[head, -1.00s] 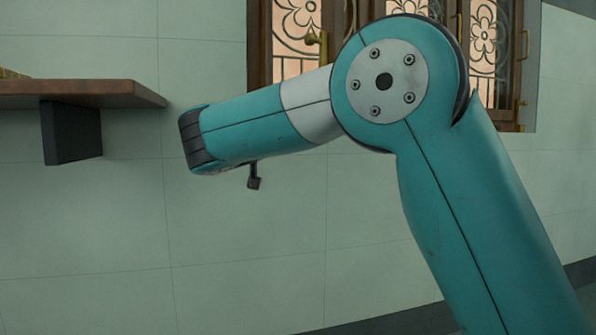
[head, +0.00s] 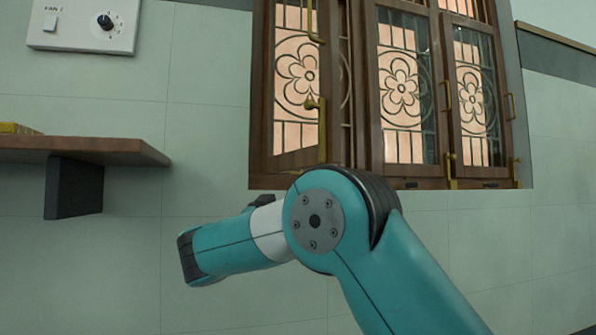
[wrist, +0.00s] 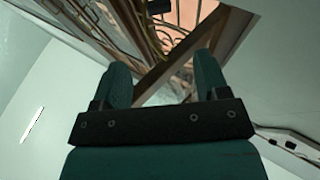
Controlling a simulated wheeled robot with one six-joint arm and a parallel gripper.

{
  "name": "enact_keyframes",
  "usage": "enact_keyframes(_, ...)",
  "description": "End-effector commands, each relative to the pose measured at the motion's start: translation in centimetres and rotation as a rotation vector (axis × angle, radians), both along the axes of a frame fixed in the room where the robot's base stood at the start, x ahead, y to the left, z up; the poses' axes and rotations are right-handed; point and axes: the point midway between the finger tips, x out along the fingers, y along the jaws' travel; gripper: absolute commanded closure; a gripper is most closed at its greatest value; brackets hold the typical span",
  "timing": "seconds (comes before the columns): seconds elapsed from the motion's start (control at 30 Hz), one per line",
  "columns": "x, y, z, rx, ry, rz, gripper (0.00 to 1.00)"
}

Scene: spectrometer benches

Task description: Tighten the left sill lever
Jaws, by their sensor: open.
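The brown window (head: 365,110) hangs on the wall above my arm in the head view. Its left casement has a brass lever (head: 322,130) with a short side arm, near its lower right. Two more brass levers stand at the bottom of the frame, a middle one (head: 450,170) and a right one (head: 515,172). I cannot tell for certain which is the left sill lever. My gripper (wrist: 163,82) is open and empty in the wrist view, its fingers pointing up toward the window, with grille and frame seen beyond. In the head view the gripper is hidden behind my arm.
A brown wall shelf (head: 85,150) on a dark bracket (head: 73,188) juts out at the left. A white switch panel (head: 83,24) with a black knob is above it. The tiled wall below the window is bare.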

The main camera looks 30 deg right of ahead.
Motion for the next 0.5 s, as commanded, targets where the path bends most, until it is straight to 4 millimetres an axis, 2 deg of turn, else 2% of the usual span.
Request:
enact_keyframes(0.03, 0.3, -0.4, 1.0, -0.001, 0.003, -0.002, 0.32)
enact_keyframes(0.27, 2.0, -2.6, 2.1, 0.0, 0.003, -0.002, 0.32)
enact_keyframes(0.5, 4.7, -6.2, 3.0, 0.003, -0.004, -0.003, 0.32)
